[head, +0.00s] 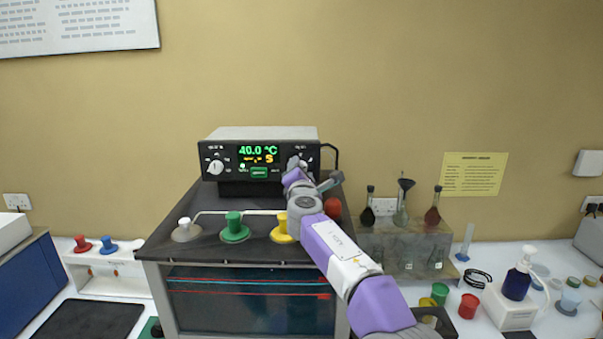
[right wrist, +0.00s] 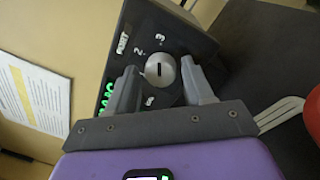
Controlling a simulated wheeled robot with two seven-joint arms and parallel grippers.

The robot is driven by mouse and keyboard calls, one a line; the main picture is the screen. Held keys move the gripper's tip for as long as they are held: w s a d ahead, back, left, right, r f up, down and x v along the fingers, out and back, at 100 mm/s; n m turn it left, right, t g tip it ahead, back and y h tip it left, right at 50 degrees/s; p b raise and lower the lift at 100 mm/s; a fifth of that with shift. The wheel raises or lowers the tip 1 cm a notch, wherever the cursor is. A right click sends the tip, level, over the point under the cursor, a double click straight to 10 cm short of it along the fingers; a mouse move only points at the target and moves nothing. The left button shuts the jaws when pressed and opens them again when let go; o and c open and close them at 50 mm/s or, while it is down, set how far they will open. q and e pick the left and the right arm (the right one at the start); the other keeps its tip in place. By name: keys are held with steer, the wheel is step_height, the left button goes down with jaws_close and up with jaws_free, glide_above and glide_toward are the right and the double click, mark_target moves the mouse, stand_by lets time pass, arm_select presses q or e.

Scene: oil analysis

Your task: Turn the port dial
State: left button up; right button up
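The port dial (right wrist: 160,70) is a round silver knob with a dark slot, on a black panel marked "PORT" with numbers around it. In the head view it sits at the right of the instrument's front and is mostly hidden by my right gripper (head: 298,175). In the right wrist view my right gripper (right wrist: 158,78) is open. Its two grey fingers are on either side of the dial, with a small gap showing on each side. Contact cannot be seen. My left gripper is not in view.
The instrument (head: 262,134) reads 40.0 °C and has another knob (head: 216,167) at its left. White, green, yellow and red stoppers stand on the black bath top (head: 207,218) below. A flask rack (head: 408,245) stands to the right.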

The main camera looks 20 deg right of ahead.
steer(key=shift+o, duration=0.6)
steer(key=b+v, duration=0.4)
steer(key=v, duration=0.3)
steer(key=shift+s, duration=0.3)
